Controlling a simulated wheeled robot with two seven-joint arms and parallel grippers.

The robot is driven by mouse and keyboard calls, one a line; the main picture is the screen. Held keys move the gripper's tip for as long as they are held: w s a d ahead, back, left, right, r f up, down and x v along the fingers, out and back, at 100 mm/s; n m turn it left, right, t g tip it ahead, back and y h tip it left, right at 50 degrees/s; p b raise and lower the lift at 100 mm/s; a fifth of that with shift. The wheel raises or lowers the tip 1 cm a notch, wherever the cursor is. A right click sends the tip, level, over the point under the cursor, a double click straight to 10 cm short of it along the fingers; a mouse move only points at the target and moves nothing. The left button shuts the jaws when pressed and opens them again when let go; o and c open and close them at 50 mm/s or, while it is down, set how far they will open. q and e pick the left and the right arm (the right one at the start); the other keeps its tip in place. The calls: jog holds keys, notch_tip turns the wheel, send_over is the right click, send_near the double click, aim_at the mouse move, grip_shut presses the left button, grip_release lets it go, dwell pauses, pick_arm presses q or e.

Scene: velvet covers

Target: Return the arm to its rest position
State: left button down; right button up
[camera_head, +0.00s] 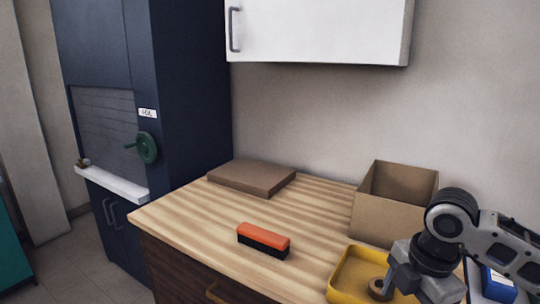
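My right arm comes in from the right edge, with its grey wrist low over the counter. My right gripper (392,285) points down at the right side of the yellow tray (345,283). A small tan round thing (376,288) shows in the tray, right beside the gripper. I cannot tell whether the fingers touch it or hold it, as the fingertips are hard to make out. My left gripper is not in view.
An open cardboard box (378,217) stands behind the tray, close to my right wrist. An orange and black brush (263,240) and a flat brown box (251,177) lie on the wooden counter (190,215). A white cabinet (318,30) hangs above. A blue thing (497,285) is partly hidden behind my arm.

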jog(key=a+f+m+t+y, duration=0.45)
jog(key=a+f+m, duration=0.25)
jog(key=a+f, duration=0.65)
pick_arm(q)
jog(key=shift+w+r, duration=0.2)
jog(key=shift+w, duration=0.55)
pick_arm(e)
jog(key=s+d+f+m+t+h, duration=0.2)
jog(key=s+d+f+m+t, duration=0.3)
jog(key=s+f+m, duration=0.4)
jog(key=s+m, duration=0.2)
jog(key=s, duration=0.2)
jog(key=shift+d+f+h, duration=0.3)
jog(key=shift+d+h, duration=0.05)
jog(key=shift+d, duration=0.05)
